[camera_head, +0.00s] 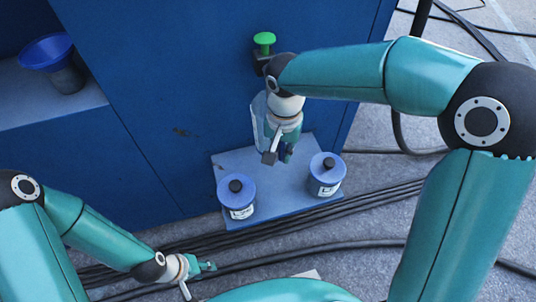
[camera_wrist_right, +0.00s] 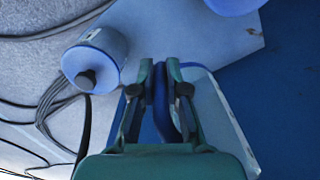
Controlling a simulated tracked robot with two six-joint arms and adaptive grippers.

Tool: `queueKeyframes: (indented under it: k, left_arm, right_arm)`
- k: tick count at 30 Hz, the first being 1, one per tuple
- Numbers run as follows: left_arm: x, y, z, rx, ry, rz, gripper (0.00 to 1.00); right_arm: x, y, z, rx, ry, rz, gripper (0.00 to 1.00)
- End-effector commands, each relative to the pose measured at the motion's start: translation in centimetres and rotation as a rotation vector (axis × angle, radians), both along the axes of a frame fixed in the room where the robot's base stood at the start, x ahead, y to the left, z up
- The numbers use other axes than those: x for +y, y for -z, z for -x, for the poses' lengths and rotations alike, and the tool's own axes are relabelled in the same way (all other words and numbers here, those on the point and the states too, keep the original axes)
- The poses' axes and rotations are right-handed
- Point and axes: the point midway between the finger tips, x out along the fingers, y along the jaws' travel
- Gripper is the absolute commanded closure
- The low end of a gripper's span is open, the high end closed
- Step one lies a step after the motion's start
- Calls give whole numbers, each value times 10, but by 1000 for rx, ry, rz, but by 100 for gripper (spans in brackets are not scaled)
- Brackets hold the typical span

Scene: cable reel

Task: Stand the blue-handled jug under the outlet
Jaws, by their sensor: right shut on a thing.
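The jug (camera_head: 257,122) has a pale body and a blue handle (camera_wrist_right: 160,98). My right gripper (camera_head: 278,156) is shut on the handle; its fingers close around it in the right wrist view (camera_wrist_right: 162,72). The jug is against the blue cabinet front, below the outlet (camera_head: 262,62) with its green knob (camera_head: 264,39). The arm and gripper hide part of the jug, and I cannot tell whether its base touches the pale blue ledge (camera_head: 275,180). My left gripper (camera_head: 198,279) is open and empty, low at the left over the cables.
Two blue-lidded canisters, left (camera_head: 237,196) and right (camera_head: 326,174), stand on the ledge with a gap between them. A blue funnel (camera_head: 46,52) rests on a dark container in the cabinet recess. Black cables (camera_head: 370,197) cross the grey floor in front.

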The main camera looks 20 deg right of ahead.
Motion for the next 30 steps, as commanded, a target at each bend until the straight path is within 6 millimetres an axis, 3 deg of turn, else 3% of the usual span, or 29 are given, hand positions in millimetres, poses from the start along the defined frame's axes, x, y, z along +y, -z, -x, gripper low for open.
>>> queueKeyframes:
  k: [6, 14, 21, 30]
  left_arm:
    - [0, 11, 1, 2, 1, 0, 60]
    - [0, 17, 1, 2, 1, 0, 60]
    - [0, 27, 1, 1, 0, 0, 60]
    - [0, 27, 1, 1, 0, 0, 60]
  right_arm:
    - [0, 33, 1, 4, 0, 1, 100]
    - [0, 58, 0, 2, -1, 1, 100]
    - [0, 94, 0, 2, -1, 1, 100]
    - [1, 99, 1, 1, -2, 0, 100]
